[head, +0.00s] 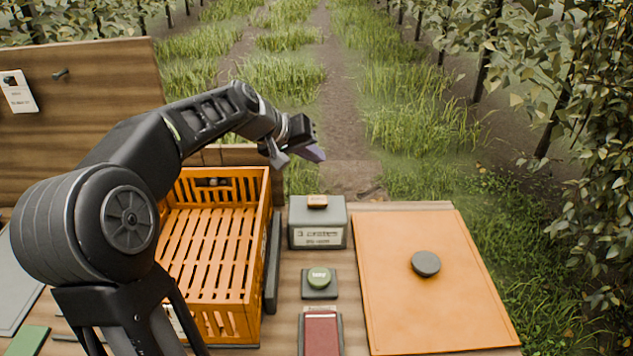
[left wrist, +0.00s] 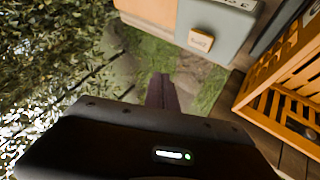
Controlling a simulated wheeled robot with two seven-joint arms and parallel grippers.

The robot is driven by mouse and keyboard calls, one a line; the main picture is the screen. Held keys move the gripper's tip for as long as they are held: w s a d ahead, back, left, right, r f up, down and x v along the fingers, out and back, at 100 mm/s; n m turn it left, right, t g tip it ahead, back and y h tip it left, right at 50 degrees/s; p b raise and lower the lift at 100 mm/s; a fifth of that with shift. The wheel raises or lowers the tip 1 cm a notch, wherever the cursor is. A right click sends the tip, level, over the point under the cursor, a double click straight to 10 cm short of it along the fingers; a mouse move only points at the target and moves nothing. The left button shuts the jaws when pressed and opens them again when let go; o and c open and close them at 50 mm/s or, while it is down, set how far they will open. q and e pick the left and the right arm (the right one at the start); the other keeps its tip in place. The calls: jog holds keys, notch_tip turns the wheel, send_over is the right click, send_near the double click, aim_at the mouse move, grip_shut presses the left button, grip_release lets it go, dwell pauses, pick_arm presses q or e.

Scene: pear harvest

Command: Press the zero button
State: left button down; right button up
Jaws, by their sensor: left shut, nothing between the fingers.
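A small orange button (head: 317,201) sits on top of a grey box (head: 316,236) with a printed front. The button also shows in the left wrist view (left wrist: 201,41), with a small label too blurred to read. I cannot read the word zero on either. My left gripper (head: 313,153) is shut and empty, in the air above and beyond the grey box. Its purple fingers show in the left wrist view (left wrist: 163,91), apart from the orange button. My right gripper is not in view.
An orange board (head: 430,315) with a dark round knob (head: 425,263) lies to the right. A dark red block (head: 321,333) is at the front. Grass and trees lie beyond.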

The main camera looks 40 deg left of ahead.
pick_arm(q)
jog(key=b, duration=0.5)
send_over(314, 201)
notch_tip(314, 201, down, 7)
jog(key=shift+f, duration=0.1)
jog(key=shift+f+b, duration=0.8)
jog(key=shift+b, duration=0.15)
dwell(1.5)
jog(key=shift+f+b, duration=0.4)
jog(key=shift+b, duration=0.05)
jog(key=shift+f+b, duration=0.6)
dwell(0.6)
dwell(0.3)
jog(key=shift+r+p, duration=0.75)
jog(key=shift+r, duration=0.3)
